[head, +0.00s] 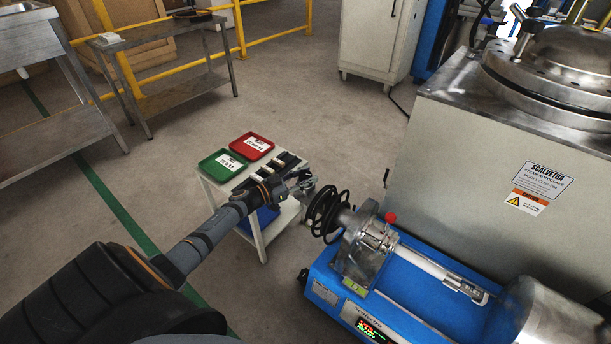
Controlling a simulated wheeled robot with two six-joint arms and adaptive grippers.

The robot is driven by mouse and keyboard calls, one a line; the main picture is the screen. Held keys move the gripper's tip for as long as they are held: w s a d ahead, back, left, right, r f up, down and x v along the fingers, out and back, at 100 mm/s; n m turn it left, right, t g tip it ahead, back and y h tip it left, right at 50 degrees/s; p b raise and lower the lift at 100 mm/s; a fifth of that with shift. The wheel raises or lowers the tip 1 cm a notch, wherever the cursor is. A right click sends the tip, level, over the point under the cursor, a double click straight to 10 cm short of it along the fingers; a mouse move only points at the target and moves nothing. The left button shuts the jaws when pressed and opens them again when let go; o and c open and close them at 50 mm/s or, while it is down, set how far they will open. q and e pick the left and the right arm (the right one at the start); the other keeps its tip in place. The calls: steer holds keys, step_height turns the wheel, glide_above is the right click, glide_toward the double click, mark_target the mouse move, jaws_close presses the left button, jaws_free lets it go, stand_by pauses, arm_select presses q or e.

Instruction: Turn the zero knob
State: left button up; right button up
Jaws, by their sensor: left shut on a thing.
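The blue testing machine (321,272) stands at the lower middle, with a metal bracket, a long rod and a small lit display (371,330). A black coiled ring or wheel (322,212) sits at its left end. I cannot tell which part is the zero knob. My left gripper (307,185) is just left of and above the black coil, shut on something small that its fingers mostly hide. Whether it touches the coil is unclear. My right gripper is out of view.
A small white cart (259,241) stands behind my left arm, with a green tray (222,165), a red tray (251,146) and dark items on it. A large steel autoclave (460,165) fills the right.

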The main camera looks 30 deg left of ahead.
mark_target(306, 174)
arm_select(q)
steer(key=shift+m+g+h, duration=0.4)
steer(key=shift+m+h, duration=0.1)
steer(key=shift+h, duration=0.2)
steer(key=o, duration=1.2)
step_height(306, 174, up, 10)
steer(key=shift+r, duration=0.1)
steer(key=shift+d, duration=0.1)
